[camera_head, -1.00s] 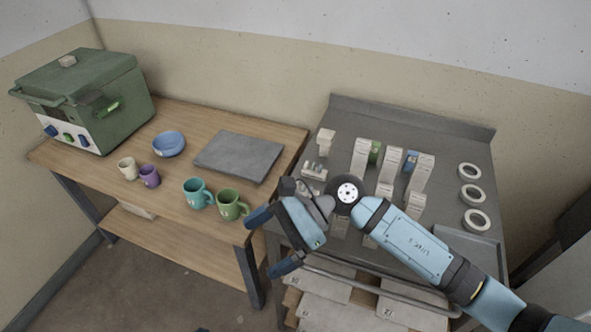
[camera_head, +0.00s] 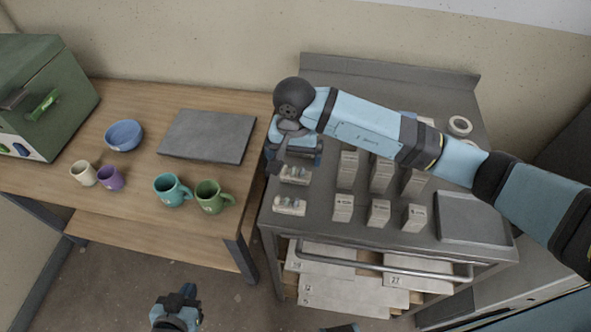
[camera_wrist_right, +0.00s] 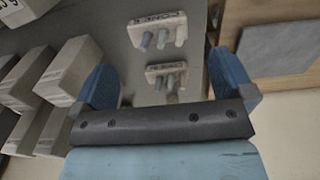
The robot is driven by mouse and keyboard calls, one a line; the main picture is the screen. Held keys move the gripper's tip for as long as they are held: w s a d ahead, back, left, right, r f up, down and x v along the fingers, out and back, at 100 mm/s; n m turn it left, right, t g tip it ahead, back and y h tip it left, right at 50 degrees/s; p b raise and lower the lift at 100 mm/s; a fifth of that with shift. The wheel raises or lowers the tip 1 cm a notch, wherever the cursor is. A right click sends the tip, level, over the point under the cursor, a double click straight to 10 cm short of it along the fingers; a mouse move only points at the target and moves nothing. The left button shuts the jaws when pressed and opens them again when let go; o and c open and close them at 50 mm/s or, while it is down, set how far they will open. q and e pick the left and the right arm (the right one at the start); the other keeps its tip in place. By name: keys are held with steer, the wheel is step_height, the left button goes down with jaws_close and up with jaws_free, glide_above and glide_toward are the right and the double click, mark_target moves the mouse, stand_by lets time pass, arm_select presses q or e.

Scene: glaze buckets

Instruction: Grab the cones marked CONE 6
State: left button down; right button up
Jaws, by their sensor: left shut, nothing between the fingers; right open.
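Two small pale blocks holding cones stand at the left side of the grey metal cart (camera_head: 322,228): a front block (camera_head: 290,207) and a back block (camera_head: 296,174). My left gripper (camera_head: 177,312) is shut and empty at the bottom edge, away from the cart.
Pale boxes (camera_head: 343,207) stand in rows right of the blocks, partly under my right arm. A tape roll (camera_head: 460,126) and a grey tray (camera_head: 472,218) are further right. The wooden table (camera_head: 120,212) holds mugs, a bowl (camera_head: 124,135) and a grey slab (camera_head: 208,135).

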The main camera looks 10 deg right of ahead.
mark_target(297, 171)
step_height(297, 171, down, 2)
steer(key=shift+w+f, duration=0.1)
steer(key=shift+f, duration=0.15)
steer(key=f, duration=0.1)
steer(key=f+p, duration=0.1)
steer(key=f, duration=0.1)
steer(key=f+p, duration=0.1)
steer(key=shift+w+d+f, duration=0.15)
steer(key=shift+d, duration=0.15)
steer(key=shift+f, duration=0.4)
steer(key=shift+c, duration=0.2)
steer(key=c, duration=0.7)
steer(key=shift+c, duration=0.4)
steer(key=shift+r, duration=0.1)
